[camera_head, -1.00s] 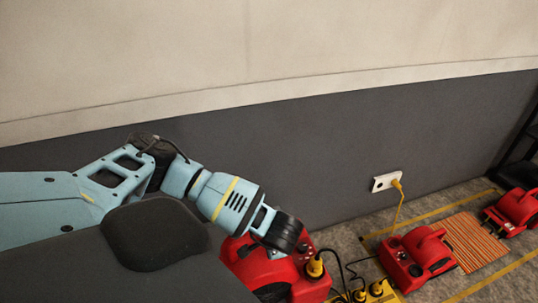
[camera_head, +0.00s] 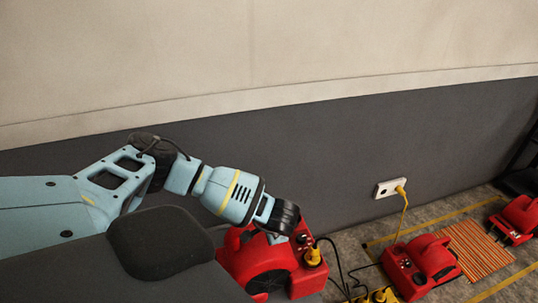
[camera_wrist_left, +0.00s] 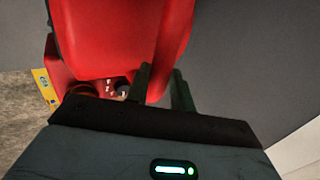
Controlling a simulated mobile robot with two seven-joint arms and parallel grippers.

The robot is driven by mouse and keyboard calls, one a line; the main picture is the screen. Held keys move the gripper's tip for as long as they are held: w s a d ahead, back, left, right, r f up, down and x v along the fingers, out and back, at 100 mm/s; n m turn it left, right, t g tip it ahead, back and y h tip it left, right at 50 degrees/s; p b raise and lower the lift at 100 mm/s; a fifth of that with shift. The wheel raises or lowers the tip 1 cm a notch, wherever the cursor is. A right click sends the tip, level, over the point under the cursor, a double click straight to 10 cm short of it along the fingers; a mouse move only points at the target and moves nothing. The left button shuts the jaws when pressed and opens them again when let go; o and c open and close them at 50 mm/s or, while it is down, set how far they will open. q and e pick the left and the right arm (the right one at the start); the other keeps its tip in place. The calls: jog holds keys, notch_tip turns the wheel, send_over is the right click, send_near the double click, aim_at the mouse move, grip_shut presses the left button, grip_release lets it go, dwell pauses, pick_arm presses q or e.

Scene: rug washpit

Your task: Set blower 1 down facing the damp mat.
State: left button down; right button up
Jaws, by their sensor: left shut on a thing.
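A red blower (camera_head: 268,265) hangs at my left gripper (camera_head: 278,236), which is shut on it at the top. A round dark side opening and a yellow plug show on this blower. In the left wrist view the red housing (camera_wrist_left: 120,35) fills the top, and the dark fingers of my left gripper (camera_wrist_left: 163,88) are against it. An orange striped mat (camera_head: 474,248) lies on the floor at the right, between two other red blowers. Which blower bears number 1 is not readable. My right gripper is not in view.
One red blower (camera_head: 424,265) stands left of the mat and another (camera_head: 517,219) beyond it. A wall socket (camera_head: 390,188) has a yellow cord hanging down. Black cables and yellow plugs (camera_head: 380,295) lie near the bottom. Yellow lines mark the floor.

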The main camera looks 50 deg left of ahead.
pick_arm(q)
jog(key=shift+w+d+f, duration=0.1)
jog(key=shift+w+f, duration=0.05)
jog(key=shift+f, duration=1.1)
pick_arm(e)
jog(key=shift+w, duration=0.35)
pick_arm(q)
jog(key=c, duration=1.5)
grip_release()
jog(key=shift+s+f, duration=0.25)
jog(key=shift+s, duration=0.05)
jog(key=shift+o, duration=1.2)
jog(key=shift+d, duration=0.1)
jog(key=shift+o, duration=0.3)
jog(key=p+v, duration=0.1)
jog(key=v, duration=1.1)
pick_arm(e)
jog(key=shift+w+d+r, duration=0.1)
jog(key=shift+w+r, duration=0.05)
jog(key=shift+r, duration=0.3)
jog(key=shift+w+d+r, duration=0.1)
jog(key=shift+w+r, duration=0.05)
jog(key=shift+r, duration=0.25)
